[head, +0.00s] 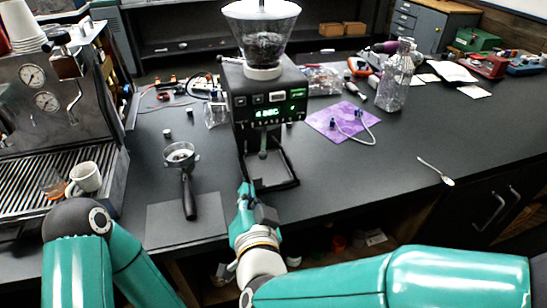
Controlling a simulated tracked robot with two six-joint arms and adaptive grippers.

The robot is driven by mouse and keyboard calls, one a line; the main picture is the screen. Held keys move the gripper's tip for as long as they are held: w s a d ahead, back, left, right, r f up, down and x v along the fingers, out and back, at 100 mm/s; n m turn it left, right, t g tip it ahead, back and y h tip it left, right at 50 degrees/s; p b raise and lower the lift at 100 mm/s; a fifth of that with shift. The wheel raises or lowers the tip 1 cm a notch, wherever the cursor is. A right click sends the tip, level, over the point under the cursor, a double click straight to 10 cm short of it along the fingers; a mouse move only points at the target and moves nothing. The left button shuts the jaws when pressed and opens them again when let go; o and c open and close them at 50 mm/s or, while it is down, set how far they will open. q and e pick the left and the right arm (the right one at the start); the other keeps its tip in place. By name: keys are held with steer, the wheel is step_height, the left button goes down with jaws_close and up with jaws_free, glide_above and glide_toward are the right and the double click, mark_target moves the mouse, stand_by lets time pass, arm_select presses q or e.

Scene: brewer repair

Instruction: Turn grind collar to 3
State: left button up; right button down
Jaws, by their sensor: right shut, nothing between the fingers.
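The black grinder (268,95) stands on the dark counter with its clear bean hopper (262,28) on top. The grind collar (263,73) is the pale ring under the hopper; its marks are too small to read. My right gripper (245,193) is shut and empty at the front left of the grinder's base, well below the collar. I cannot tell whether it touches the base. My left arm shows at the lower left, but its gripper is out of view.
A portafilter (188,190) lies left of the grinder, its handle over a dark mat (160,222). The espresso machine (50,110) with a white cup (85,178) stands at left. Right are a purple cloth (325,127), a clear bottle (397,85) and a spoon (435,170).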

steer(key=s+d+r+m+t+b, duration=0.1)
steer(key=d+r+m+b, duration=0.1)
steer(key=d+m+b, duration=0.3)
steer(key=s+d+r+m+b, duration=0.1)
steer(key=d+r+m+b, duration=0.15)
steer(key=d, duration=0.45)
steer(key=p, duration=0.2)
glide_toward(264, 141)
steer(key=w+d, duration=0.4)
steer(key=w, duration=0.2)
steer(key=a, duration=0.2)
steer(key=a+f+m+p, duration=0.1)
steer(key=shift+s+a+y, duration=0.3)
steer(key=shift+a+y, duration=0.05)
steer(key=shift+y, duration=0.05)
